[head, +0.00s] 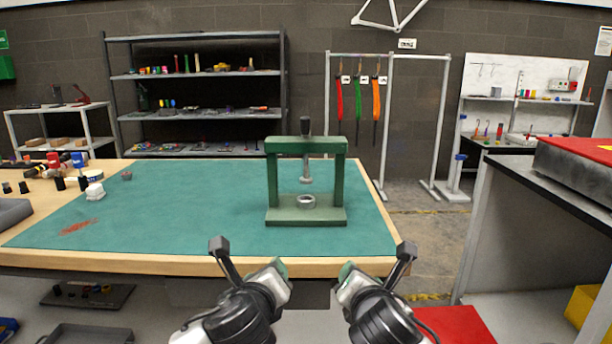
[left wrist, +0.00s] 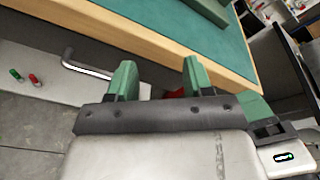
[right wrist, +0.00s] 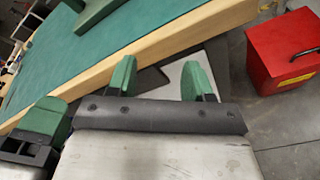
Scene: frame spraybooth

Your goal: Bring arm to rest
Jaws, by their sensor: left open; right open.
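My left gripper (head: 281,268) and my right gripper (head: 346,270) are both in front of the workbench's near edge in the head view, side by side and apart. In the left wrist view, the left gripper's green fingers (left wrist: 158,80) stand apart with nothing between them. In the right wrist view, the right gripper's green fingers (right wrist: 160,80) are also apart and empty. Neither gripper touches the bench in the head view.
A green press (head: 306,216) stands on the teal mat (head: 190,215) of the wooden-edged bench. Small tools and bottles (head: 62,168) sit at the bench's left. A red box (right wrist: 283,50) stands on the floor at right. A dark shelf (head: 200,76) lines the back wall.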

